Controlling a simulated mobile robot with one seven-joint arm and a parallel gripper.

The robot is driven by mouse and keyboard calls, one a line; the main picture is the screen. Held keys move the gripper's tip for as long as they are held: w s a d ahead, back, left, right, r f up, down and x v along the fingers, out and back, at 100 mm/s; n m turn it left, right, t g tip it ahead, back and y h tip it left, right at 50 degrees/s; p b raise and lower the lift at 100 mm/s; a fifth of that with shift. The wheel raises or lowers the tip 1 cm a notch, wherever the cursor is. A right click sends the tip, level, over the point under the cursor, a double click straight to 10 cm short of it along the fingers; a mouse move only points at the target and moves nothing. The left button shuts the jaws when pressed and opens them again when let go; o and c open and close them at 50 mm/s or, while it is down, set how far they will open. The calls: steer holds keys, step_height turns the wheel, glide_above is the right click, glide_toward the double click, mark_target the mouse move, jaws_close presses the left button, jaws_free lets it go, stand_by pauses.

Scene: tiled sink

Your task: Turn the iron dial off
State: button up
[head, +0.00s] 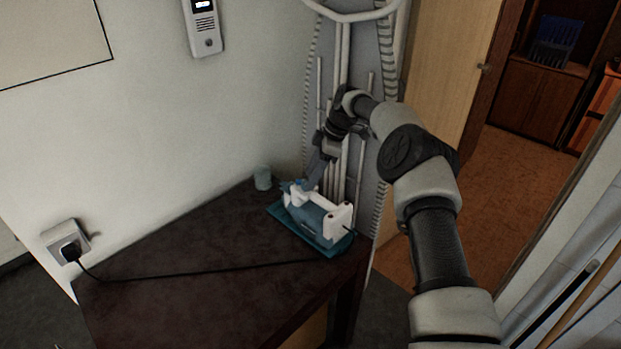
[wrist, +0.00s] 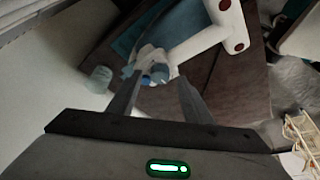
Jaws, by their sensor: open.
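A blue and white iron (head: 318,221) rests on a teal base (head: 276,211) at the right end of the dark table. In the wrist view, the iron's white handle (wrist: 205,38) extends up and right. A small blue knob, apparently the dial (wrist: 160,74), shows at the near end of the iron. My gripper (head: 312,179) is above the iron's left end, with its fingers pointing down towards it. In the wrist view, my gripper (wrist: 159,78) is open, with one finger on each side of the knob. I cannot tell whether the fingers touch it.
A pale teal cup (head: 263,178) stands by the wall, left of the iron; it also shows in the wrist view (wrist: 99,79). A black cord runs across the dark table (head: 190,238) to a wall socket (head: 66,240). The table's left part is otherwise clear.

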steer(key=p+v, duration=0.2)
steer(key=v, duration=1.3)
steer(key=shift+d+r+p, duration=0.25)
steer(key=shift+r+p, duration=0.1)
steer(key=shift+p, duration=0.05)
steer(key=s+d+f+n+t+y+b, duration=0.35)
steer(key=f+n+b, duration=0.2)
steer(key=n, duration=0.95)
steer(key=s+d+f+n+t+y+b, duration=0.35)
steer(key=d+f+n+b, duration=0.2)
steer(key=n, duration=1.05)
steer(key=shift+g+y, duration=0.4)
steer(key=shift+g, duration=0.1)
steer(key=b+x, duration=0.1)
steer(key=x, duration=0.4)
steer(key=b+x, duration=0.1)
steer(key=x, duration=0.5)
steer(key=s+b+x, duration=0.1)
steer(key=x, duration=0.5)
steer(key=shift+a, duration=0.4)
